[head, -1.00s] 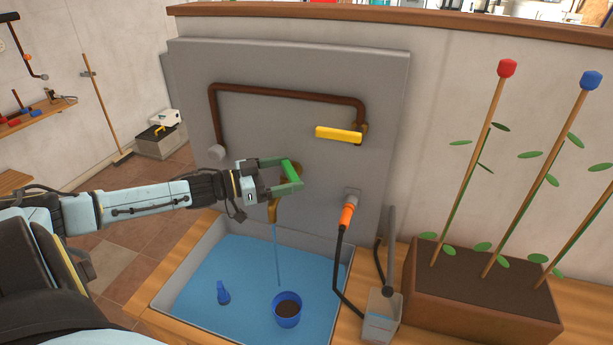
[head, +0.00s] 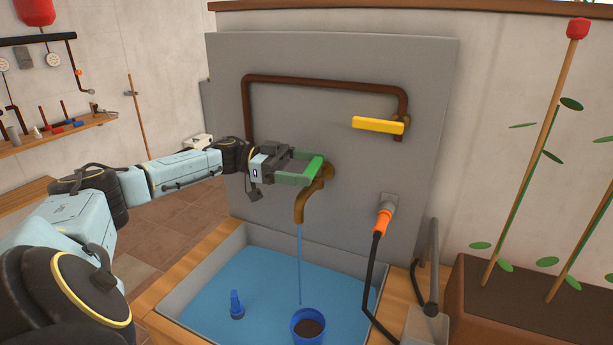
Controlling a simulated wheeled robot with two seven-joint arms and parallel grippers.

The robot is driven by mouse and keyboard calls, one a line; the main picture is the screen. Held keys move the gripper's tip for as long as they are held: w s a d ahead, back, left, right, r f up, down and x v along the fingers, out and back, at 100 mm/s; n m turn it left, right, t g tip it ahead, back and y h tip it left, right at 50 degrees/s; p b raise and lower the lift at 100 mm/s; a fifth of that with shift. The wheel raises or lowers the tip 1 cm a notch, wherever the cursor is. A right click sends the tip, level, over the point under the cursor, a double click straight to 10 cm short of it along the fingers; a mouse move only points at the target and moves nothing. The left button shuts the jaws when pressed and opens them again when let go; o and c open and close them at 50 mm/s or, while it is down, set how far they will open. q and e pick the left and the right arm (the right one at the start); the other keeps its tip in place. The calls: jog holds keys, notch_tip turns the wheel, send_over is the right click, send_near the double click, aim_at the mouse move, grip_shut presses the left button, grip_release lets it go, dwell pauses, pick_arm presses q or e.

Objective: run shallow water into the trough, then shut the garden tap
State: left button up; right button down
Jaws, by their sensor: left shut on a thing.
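The garden tap (head: 301,208) is a brass spout on the grey panel, with a green handle (head: 318,167). My left gripper (head: 312,168) is shut on the green handle. A thin stream of water (head: 299,262) runs from the spout down into the trough. The trough (head: 185,287) is a grey basin set in a wooden bench, with blue water (head: 265,292) over its floor. A blue pot (head: 308,326) with dark soil and a small blue object (head: 236,305) stand in the water. My right gripper is not in view.
A yellow lever (head: 378,125) sits on a brown pipe (head: 325,81) above the tap. An orange hose connector (head: 383,222) with a black hose is to the right. A planter (head: 490,290) with staked plants stands at the far right.

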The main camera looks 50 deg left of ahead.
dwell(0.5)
pick_arm(q)
jog(key=o, duration=1.1)
jog(key=b+v, duration=0.1)
jog(key=v, duration=0.6)
jog(key=shift+s+a+r, duration=0.1)
jog(key=shift+a, duration=0.15)
